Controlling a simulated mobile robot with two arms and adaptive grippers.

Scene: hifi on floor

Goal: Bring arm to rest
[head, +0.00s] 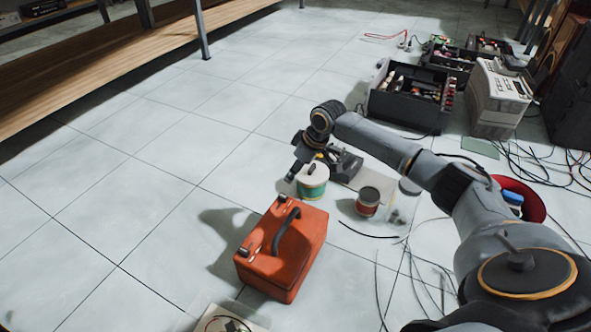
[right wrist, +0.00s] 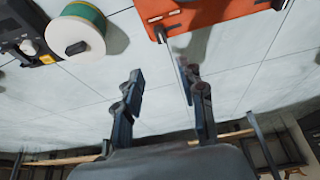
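My right arm reaches in from the right in the head view, over the floor and toward the middle. Its gripper (head: 293,172) hangs above the floor beside a green-and-white spool (head: 313,182), and above and behind an orange box with a dark handle (head: 290,255). In the right wrist view the gripper (right wrist: 160,78) has its two fingers apart with nothing between them. The orange box (right wrist: 225,12) and the spool (right wrist: 77,35) lie beyond the fingers there. My left gripper is not in view.
Near the arm are a small red-and-dark spool (head: 368,201) and a red bucket (head: 522,201). Black crates of parts (head: 405,100), a pale device (head: 497,100) and loose cables (head: 545,165) fill the right. A wooden shelf (head: 90,65) stands at upper left. The left floor is clear.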

